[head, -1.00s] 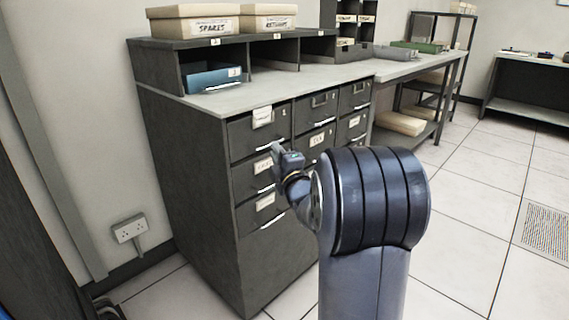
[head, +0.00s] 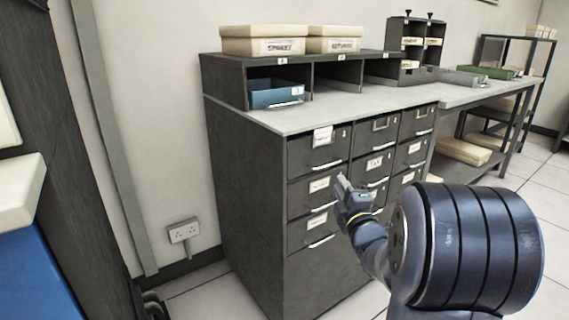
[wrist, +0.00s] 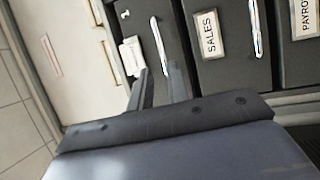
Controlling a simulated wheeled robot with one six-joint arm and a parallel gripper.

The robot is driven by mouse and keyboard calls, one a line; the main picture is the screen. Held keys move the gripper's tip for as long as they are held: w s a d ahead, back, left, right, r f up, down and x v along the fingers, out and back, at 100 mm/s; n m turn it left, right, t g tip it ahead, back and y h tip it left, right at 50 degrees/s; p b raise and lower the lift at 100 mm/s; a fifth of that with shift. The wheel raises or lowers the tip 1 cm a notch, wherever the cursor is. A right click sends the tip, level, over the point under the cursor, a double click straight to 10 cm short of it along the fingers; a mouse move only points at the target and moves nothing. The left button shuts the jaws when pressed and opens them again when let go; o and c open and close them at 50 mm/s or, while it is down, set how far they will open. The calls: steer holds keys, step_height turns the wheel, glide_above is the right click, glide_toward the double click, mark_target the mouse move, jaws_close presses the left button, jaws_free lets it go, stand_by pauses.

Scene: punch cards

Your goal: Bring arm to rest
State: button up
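My arm reaches in from the lower right of the head view, its large dark ribbed joint in front of the cabinet's lower right. My gripper (head: 343,184) is in front of the dark drawer cabinet (head: 245,195), near the middle of its drawer fronts. In the wrist view the two fingers (wrist: 158,75) stand apart with a narrow gap and nothing between them. Beyond them are drawer fronts with a "SALES" label (wrist: 208,34) and a partly cut-off "PAYRO" label (wrist: 305,18). Whether the fingertips touch the cabinet cannot be told.
A blue tray (head: 277,94) sits in the left cubby on the cabinet top, under two cream boxes (head: 265,45). A bench (head: 490,92) adjoins on the right. A white and blue object (head: 40,270) stands close at the left edge. Floor shows at right.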

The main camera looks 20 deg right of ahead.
mark_target(330, 165)
steer(key=w, duration=0.3)
steer(key=w+r, duration=0.1)
steer(key=w, duration=0.2)
steer(key=w+r, duration=0.1)
steer(key=w, duration=0.2)
steer(key=shift+w+d, duration=0.2)
steer(key=shift+d, duration=0.15)
steer(key=shift+s+d+f, duration=0.2)
steer(key=shift+s, duration=0.35)
